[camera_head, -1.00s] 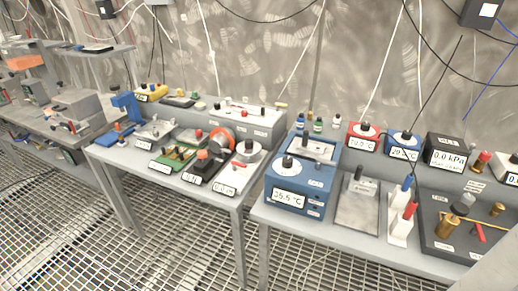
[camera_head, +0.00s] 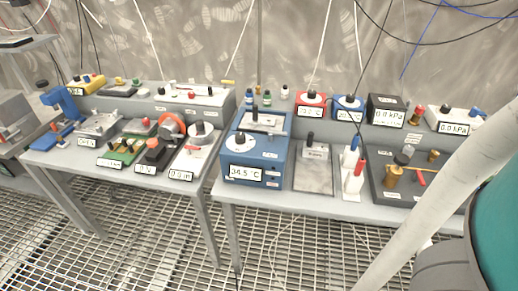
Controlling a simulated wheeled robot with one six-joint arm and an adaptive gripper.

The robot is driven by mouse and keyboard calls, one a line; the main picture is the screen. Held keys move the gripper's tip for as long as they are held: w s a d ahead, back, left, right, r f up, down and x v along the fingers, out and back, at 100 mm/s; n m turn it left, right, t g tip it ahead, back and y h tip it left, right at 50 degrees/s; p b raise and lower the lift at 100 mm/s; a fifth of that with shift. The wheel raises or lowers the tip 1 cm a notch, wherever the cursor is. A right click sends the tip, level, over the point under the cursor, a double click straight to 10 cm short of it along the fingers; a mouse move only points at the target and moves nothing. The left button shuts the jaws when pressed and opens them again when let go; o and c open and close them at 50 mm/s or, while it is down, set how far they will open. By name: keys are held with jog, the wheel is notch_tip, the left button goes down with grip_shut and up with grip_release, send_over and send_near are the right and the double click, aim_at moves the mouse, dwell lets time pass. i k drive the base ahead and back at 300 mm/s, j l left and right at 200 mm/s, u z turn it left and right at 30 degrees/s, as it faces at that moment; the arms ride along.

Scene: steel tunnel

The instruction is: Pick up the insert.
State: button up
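I cannot tell for certain which object is the insert, because the labels are too small to read. A small dark-knobbed piece with a pale label (camera_head: 314,152) stands at the back of a grey metal tray (camera_head: 313,181) on the right bench. Left of the tray is a blue box (camera_head: 248,176) with a display that appears to read 34.5 °C. A dark knob sits on a white dial on its front part, and another knob stands on a light panel behind. My gripper is not in view; only parts that look like my arm show at the right edge.
A white stand with blue and red handles (camera_head: 352,184) is right of the tray. A dark board with brass fittings (camera_head: 397,192) stands farther right. The left bench (camera_head: 130,172) is crowded with instruments. A gap separates the benches above the grating floor (camera_head: 150,255). Cables hang behind.

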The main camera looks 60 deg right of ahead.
aim_at(255, 120)
jog(key=z, duration=1.45)
